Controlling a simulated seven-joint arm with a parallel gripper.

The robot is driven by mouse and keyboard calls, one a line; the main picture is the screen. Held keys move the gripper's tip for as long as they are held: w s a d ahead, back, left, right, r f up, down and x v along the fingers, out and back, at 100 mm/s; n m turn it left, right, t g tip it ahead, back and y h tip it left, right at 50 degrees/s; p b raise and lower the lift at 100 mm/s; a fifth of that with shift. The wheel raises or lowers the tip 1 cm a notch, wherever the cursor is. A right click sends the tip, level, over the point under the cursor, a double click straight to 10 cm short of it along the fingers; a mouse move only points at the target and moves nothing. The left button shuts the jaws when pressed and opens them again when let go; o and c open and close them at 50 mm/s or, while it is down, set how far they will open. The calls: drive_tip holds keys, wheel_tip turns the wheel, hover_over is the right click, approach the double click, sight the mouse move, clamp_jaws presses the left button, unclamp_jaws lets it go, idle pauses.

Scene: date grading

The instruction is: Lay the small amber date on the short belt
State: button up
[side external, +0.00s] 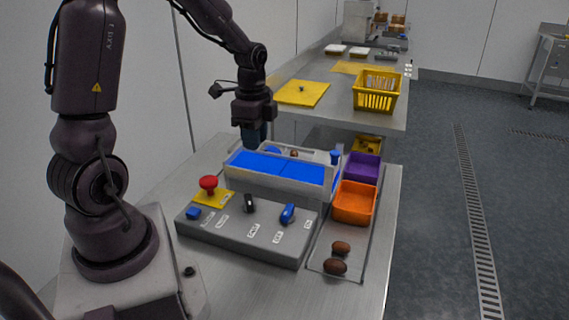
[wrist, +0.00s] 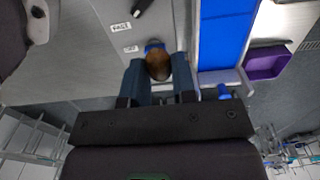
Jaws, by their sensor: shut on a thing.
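My gripper (wrist: 160,62) is shut on a small amber-brown date (wrist: 158,67), held between its two fingertips in the wrist view. The short blue belt (wrist: 224,35) lies to the right of the held date there, beyond a pale side wall. In the side view my gripper (side external: 256,136) points down at the far-left end of the belt (side external: 285,167), behind its grey frame. The held date cannot be made out in the side view. The held date looks apart from the belt surface.
A control box (side external: 245,235) with levers and a red button (side external: 208,184) stands before the belt. An orange bin (side external: 355,203) and a purple bin (side external: 363,167) stand right of it. Two dark dates (side external: 335,267) lie on a tray at front right. A yellow basket (side external: 377,91) stands behind.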

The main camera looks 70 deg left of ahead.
drive_tip(key=w+a+f, duration=0.3)
drive_tip(key=w, duration=0.3)
hover_over(285, 169)
drive_tip(key=f, duration=0.5)
drive_tip(key=shift+s+d+f, duration=0.1)
drive_tip(key=shift+s+d, duration=0.05)
drive_tip(key=shift+d, duration=0.05)
drive_tip(key=shift+a+f, duration=0.15)
drive_tip(key=shift+f, duration=0.15)
drive_tip(key=shift+w+f, duration=0.2)
drive_tip(key=shift+f, duration=1.3)
drive_tip(key=shift+f, duration=0.15)
drive_tip(key=o, duration=0.7)
